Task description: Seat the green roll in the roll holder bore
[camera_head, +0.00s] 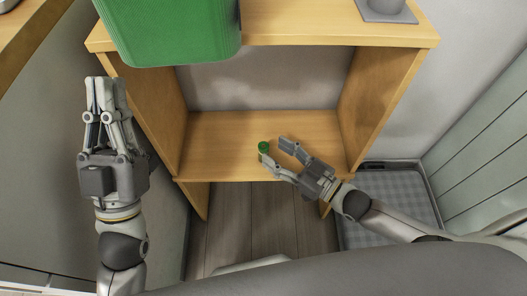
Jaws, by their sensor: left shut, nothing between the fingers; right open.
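The small green roll (263,146) stands on the wooden shelf, near the middle, and shows a dark centre. My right gripper (274,150) is open, and its two fingertips are close to the roll, on its right and near side. I cannot tell whether a finger touches it. My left gripper (106,80) is shut and empty, raised at the left outside the shelf unit. A grey piece (385,10) on a flat base stands on the top board at the upper right, cut by the picture edge. I cannot tell whether it is the roll holder; no bore shows.
The wooden shelf unit (225,155) has side walls on both sides and a top board (300,30) above. A large green container (175,35) stands at the top left. A grey tray with a checked mat (390,215) lies at the lower right. Shelf space left of the roll is clear.

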